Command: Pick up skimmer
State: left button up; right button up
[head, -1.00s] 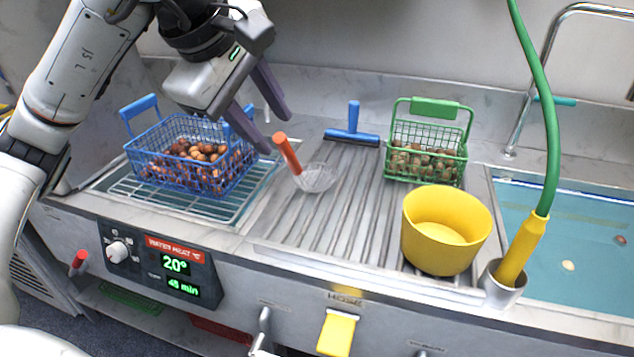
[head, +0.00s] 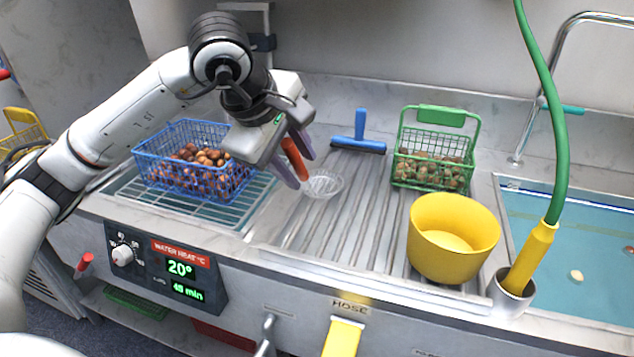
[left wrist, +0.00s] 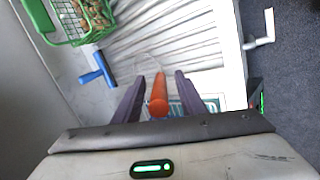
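The skimmer has an orange handle (head: 294,158) and a clear wire bowl (head: 324,184) that rests on the ridged drainboard, with the handle tilted up to the left. My left gripper (head: 298,168) is open, its two dark fingers on either side of the handle. In the left wrist view the orange handle (left wrist: 159,96) stands between the open fingers (left wrist: 155,92), with a visible gap on each side. The faint wire bowl (left wrist: 148,66) shows beyond it. My right gripper is not in view.
A blue basket of chestnuts (head: 146,172) stands left on a rack. A blue squeegee (head: 359,142), a green basket of chestnuts (head: 470,150) and a yellow bowl (head: 452,258) stand to the right. A green hose (head: 553,120) hangs by the water-filled sink (head: 540,225).

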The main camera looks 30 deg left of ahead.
pick_arm(q)
grip_shut()
